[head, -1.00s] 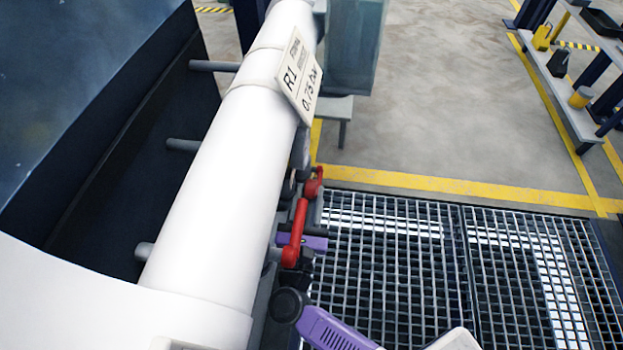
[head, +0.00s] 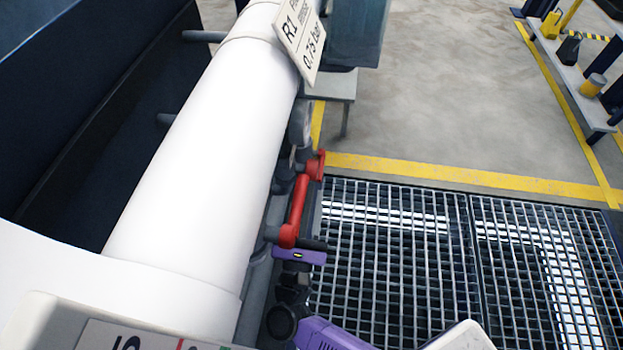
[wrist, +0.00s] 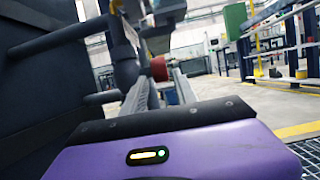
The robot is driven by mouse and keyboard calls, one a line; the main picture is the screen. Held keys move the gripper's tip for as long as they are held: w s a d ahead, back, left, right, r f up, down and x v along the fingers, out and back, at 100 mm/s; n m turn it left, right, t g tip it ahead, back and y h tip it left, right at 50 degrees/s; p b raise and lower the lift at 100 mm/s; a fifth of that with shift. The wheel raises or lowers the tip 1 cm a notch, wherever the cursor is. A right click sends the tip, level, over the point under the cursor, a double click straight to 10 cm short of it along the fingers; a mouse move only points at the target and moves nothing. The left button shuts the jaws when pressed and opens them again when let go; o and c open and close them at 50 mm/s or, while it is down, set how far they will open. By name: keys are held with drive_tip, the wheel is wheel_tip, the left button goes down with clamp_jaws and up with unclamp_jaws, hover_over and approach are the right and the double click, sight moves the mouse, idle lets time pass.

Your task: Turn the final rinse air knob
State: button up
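The tag (head: 303,45) on the white pipe reads R1 and 0.75 bar. Below it a grey round gauge (head: 302,122) is seen nearly edge-on. A red lever-shaped part (head: 300,200) runs beside the pipe; a small round red part (wrist: 158,68) shows ahead in the wrist view, below dark round fittings (wrist: 162,18). I cannot tell for sure which part is the air knob. My purple gripper (head: 300,256) is at the near end of the red lever. Its grey ribbed fingers (wrist: 163,88) look apart and empty in the wrist view; their tips are unclear.
The white pipe (head: 195,150) and the dark tank wall (head: 70,130) bound the left side. Metal grating (head: 390,250) lies below on the right. A sign (head: 125,338) shows at the bottom edge. A shelf (head: 570,85) stands far off at upper right.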

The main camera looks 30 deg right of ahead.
sight(310, 179)
drive_tip(key=shift+b+x, duration=0.45)
drive_tip(key=shift+x, duration=3.25)
drive_tip(key=shift+r, duration=0.1)
clamp_jaws()
